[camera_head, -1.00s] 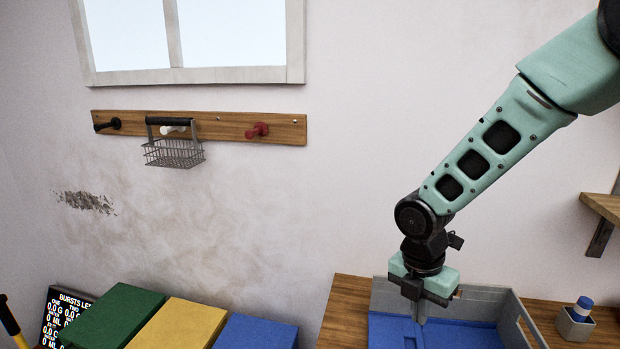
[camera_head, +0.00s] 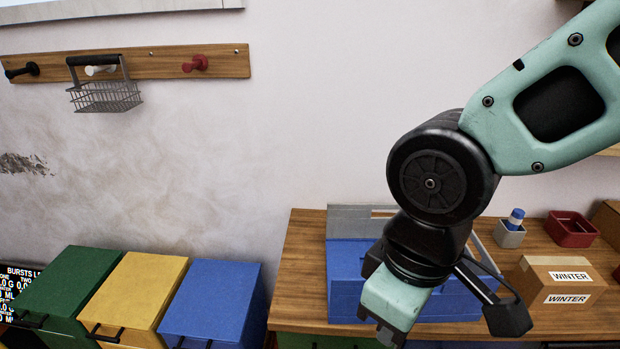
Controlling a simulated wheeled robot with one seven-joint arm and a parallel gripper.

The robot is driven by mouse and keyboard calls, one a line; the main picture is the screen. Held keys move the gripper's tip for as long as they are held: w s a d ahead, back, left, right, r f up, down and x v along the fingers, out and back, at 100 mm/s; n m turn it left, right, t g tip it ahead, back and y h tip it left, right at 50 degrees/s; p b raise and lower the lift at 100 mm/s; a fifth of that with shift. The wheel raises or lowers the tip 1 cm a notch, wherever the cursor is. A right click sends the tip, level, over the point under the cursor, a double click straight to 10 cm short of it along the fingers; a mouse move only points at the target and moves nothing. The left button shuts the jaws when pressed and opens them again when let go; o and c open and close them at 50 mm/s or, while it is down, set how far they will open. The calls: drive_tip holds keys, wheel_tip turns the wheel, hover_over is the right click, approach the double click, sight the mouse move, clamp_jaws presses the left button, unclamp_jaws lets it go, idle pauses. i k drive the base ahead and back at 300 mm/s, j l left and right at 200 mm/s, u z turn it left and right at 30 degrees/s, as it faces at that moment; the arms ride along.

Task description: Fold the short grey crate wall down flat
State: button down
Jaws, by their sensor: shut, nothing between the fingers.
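The blue crate (camera_head: 345,285) sits on the wooden worktop. Its long grey wall (camera_head: 350,222) stands upright along the back. A short grey wall (camera_head: 486,254) rises at the right end, partly hidden by my arm. My arm covers much of the crate's middle and right. My gripper (camera_head: 386,334) hangs tilted in front of the crate's near side, low in the picture, and looks apart from the short wall. It is shut and empty; its fingertips are hard to make out.
A small grey holder with a blue-topped item (camera_head: 510,230), a red bin (camera_head: 571,230) and a cardboard box marked WINTER (camera_head: 560,285) stand right of the crate. Green (camera_head: 70,290), yellow (camera_head: 145,290) and blue (camera_head: 215,295) boxes stand left. A wire basket (camera_head: 105,96) hangs from a peg rail.

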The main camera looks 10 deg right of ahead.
sight(486, 260)
drive_tip(key=k+l+u, duration=0.25)
drive_tip(key=k+l, duration=0.25)
drive_tip(key=l, duration=0.2)
drive_tip(key=k+l+u, duration=0.25)
drive_tip(key=k+l, duration=0.3)
drive_tip(key=l+z, duration=0.1)
drive_tip(key=z, duration=0.35)
drive_tip(key=i+j+z, duration=0.1)
drive_tip(key=i, duration=0.45)
drive_tip(key=i+j+z, duration=0.1)
drive_tip(key=i+j, duration=0.2)
drive_tip(key=i, duration=0.2)
